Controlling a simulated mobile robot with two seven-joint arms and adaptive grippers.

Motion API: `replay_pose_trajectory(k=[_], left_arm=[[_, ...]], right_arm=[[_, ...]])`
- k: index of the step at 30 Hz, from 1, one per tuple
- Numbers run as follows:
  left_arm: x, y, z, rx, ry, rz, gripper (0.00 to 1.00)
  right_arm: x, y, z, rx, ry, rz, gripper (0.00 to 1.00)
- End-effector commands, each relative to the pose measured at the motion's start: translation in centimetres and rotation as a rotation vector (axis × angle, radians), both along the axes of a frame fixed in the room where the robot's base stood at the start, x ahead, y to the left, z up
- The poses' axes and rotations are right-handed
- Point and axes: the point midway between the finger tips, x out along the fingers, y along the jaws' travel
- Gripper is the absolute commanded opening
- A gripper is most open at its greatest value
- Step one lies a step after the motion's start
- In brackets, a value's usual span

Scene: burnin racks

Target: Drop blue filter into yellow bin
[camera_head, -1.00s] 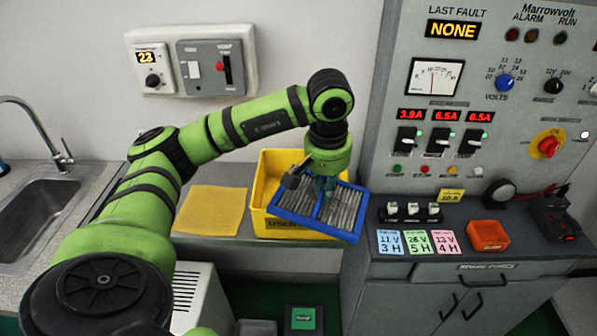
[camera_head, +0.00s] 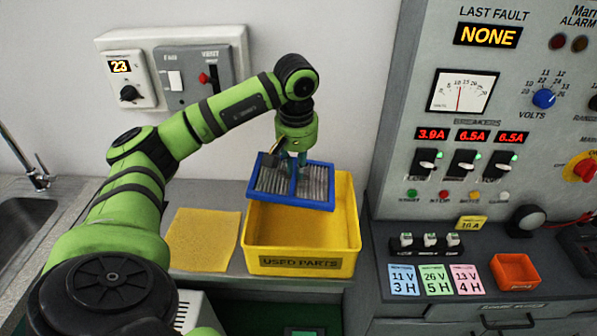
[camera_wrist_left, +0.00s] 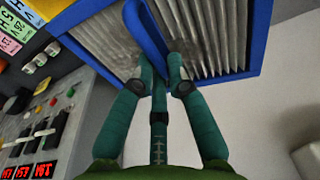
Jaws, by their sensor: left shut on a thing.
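The blue-framed filter (camera_head: 315,187) with grey pleats is held tilted above the back left part of the yellow bin (camera_head: 303,258), which is labelled USED PARTS. My left gripper (camera_head: 294,170) is shut on the filter's middle bar. In the left wrist view the fingers (camera_wrist_left: 160,70) close around the blue bar of the filter (camera_wrist_left: 225,35). The filter hides part of the bin's back rim, and the visible bin floor is empty. My right gripper is not in view.
A yellow cloth or mat (camera_head: 205,240) lies left of the bin. The control panel (camera_head: 470,130) rises at the right, with a small orange tray (camera_head: 515,271) on its ledge. A sink (camera_head: 20,215) is at the far left. Two wall boxes (camera_head: 170,75) hang behind the arm.

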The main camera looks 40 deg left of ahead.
Motion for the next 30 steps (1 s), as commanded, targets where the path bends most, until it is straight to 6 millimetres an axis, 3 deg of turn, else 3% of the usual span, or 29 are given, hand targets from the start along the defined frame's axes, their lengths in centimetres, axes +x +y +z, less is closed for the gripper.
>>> replay_pose_trajectory(k=[1,6,15,16,18,30], left_arm=[[0.0,0.0,-1.2,0.0,0.0,0.0,0.0],[0.0,0.0,-2.5,0.0,-0.003,0.0,0.0],[0.0,0.0,-2.6,0.0,-0.003,0.0,0.0],[0.0,0.0,-2.6,-0.001,-0.002,0.0,0.24],[0.0,0.0,-2.6,-0.001,-0.002,0.0,0.44],[0.0,-0.1,-2.1,0.0,-0.003,-0.001,0.44]], right_arm=[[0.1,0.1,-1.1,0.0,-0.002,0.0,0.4],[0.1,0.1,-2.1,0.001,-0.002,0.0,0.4],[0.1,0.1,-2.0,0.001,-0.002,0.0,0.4],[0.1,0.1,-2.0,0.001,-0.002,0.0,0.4],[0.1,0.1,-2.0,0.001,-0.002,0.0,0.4],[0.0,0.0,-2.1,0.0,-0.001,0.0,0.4]])
